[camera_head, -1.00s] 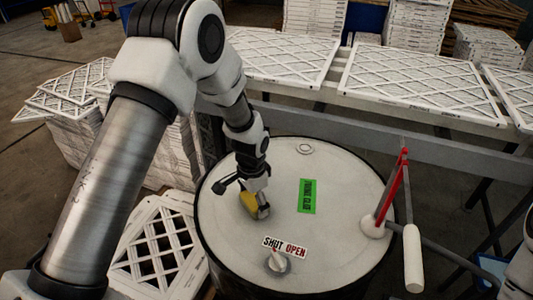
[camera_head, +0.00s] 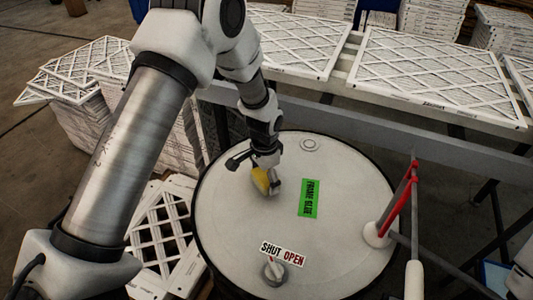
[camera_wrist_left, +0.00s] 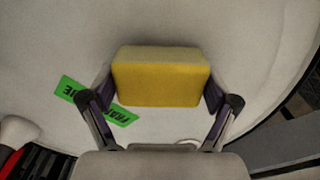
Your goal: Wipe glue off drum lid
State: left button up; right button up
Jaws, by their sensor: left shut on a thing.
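The drum lid (camera_head: 330,245) is a round, pale grey top with a dark rim, in the middle of the head view. My left gripper (camera_head: 266,180) is over the left half of the lid, shut on a yellow sponge (camera_head: 260,180). In the left wrist view the sponge (camera_wrist_left: 160,80) sits between the two fingers, with the lid (camera_wrist_left: 210,25) behind it. I cannot tell whether the sponge touches the lid. No glue is clearly visible on the lid. My right gripper is not in view.
A green label (camera_head: 310,198) and a SHUT OPEN sign (camera_head: 283,254) by a knob (camera_head: 274,271) are on the lid. A red and white lever (camera_head: 400,205) stands at its right edge. White filter frames (camera_head: 435,75) lie on the table behind; more are stacked at left.

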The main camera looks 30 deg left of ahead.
pick_arm(q)
jog(key=r+p, duration=0.1)
jog(key=r, duration=0.1)
jog(key=s+r+p, duration=0.1)
jog(key=r, duration=0.1)
jog(key=shift+w+r+p, duration=0.3)
jog(key=shift+r+p, duration=0.6)
jog(key=shift+p, duration=0.05)
jog(key=shift+r, duration=0.35)
jog(key=shift+s+r+p, duration=0.2)
jog(key=shift+r+p, duration=0.15)
jog(key=shift+p, duration=0.1)
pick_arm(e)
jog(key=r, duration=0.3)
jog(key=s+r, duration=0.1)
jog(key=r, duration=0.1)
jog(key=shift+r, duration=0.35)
pick_arm(q)
jog(key=shift+w+f, duration=0.1)
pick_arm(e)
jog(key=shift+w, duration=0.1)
